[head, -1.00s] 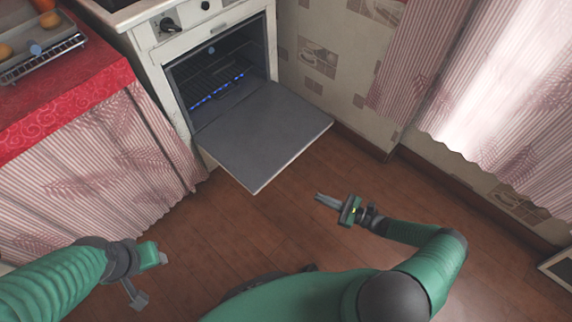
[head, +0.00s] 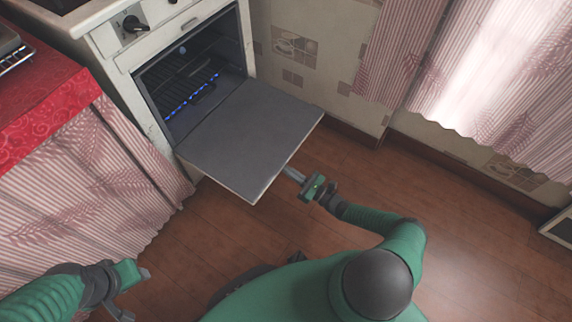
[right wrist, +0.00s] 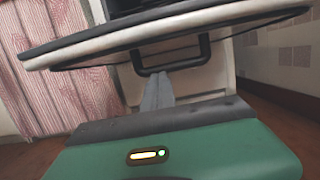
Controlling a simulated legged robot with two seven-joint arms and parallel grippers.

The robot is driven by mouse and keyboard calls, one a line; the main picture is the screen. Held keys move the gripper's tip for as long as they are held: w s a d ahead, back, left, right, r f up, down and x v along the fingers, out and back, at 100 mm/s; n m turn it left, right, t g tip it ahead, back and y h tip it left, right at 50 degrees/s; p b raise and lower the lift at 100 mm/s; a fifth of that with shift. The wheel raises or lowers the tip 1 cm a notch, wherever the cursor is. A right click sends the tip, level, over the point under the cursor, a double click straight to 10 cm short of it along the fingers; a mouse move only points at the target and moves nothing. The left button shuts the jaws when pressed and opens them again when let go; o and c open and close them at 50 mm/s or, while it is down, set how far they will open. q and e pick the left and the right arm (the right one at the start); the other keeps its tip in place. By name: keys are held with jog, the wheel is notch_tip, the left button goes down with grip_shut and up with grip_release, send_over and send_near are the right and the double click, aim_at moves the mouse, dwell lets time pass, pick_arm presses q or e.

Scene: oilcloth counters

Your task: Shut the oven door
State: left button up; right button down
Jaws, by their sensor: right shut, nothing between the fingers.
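The oven door (head: 250,135) is open, hanging down roughly level from the white oven (head: 125,60). Its dark inner face is up. In the right wrist view, the door edge (right wrist: 100,47) crosses the top, and a black bar handle (right wrist: 205,50) hangs below it. My right gripper (head: 290,172) is shut and empty at the door's front right edge, its tips partly hidden by the door. In the right wrist view its fingers (right wrist: 158,88) point toward the handle; contact is unclear. My left gripper (head: 138,292) is low at the left, away from the door; its jaw opening is unclear.
A counter with red oilcloth (head: 45,110) and a striped curtain (head: 95,190) stands left of the oven. A wall (head: 300,75) and pink curtains (head: 490,80) are at the right. The wooden floor (head: 440,220) is clear around the door.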

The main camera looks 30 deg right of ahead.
jog(key=shift+w+a+r, duration=0.1)
jog(key=shift+w+r, duration=0.05)
jog(key=shift+r, duration=0.9)
jog(key=shift+w+r, duration=0.15)
jog(key=shift+r, duration=0.85)
